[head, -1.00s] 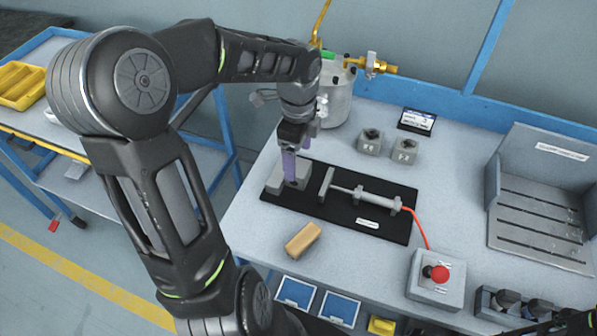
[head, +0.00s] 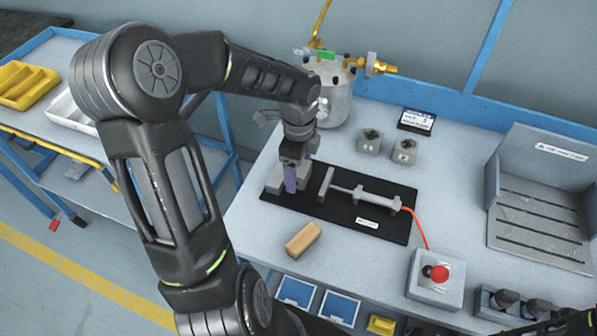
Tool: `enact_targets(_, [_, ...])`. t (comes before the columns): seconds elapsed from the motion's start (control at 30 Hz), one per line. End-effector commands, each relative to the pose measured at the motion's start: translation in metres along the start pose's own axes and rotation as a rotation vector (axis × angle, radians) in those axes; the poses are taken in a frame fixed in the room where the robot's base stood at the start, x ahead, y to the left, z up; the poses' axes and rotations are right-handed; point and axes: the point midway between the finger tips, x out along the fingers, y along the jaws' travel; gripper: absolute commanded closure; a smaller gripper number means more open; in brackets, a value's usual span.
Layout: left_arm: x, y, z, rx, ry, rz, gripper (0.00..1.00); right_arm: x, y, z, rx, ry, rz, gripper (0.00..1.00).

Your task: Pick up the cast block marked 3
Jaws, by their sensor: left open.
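Two small grey cast blocks with dark recesses in their tops stand side by side on the bench, a left one (head: 369,142) and a right one (head: 404,151). Their marks are too small to read surely, so I cannot tell which is marked 3. My left gripper (head: 291,180) points down with its purple fingers, open, over the left end of the black mat (head: 375,228). It is left of and nearer than both blocks. A grey fixture block (head: 274,183) on the mat is partly hidden by the gripper; I cannot tell whether they touch. My right gripper is not in view.
A push clamp (head: 365,196) lies on the mat, with a red hose to a red-button box (head: 436,280). A tan block (head: 303,239) lies in front. A metal pot (head: 338,98) and small display (head: 416,121) stand behind; a grey slotted bay (head: 545,205) is at right.

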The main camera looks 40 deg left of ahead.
Motion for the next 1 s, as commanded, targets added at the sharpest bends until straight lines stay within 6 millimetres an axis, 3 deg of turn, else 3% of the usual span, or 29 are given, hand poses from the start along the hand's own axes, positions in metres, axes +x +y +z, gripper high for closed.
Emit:
enact_targets(0.17, [-0.0002, -0.0001, 0.0001, 0.000, 0.000, 0.000, 0.27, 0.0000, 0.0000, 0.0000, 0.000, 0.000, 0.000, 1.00])
enact_targets(1.0, [-0.0002, -0.0001, 0.0000, 0.000, 0.000, 0.000, 0.96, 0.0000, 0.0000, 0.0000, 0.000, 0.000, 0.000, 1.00])
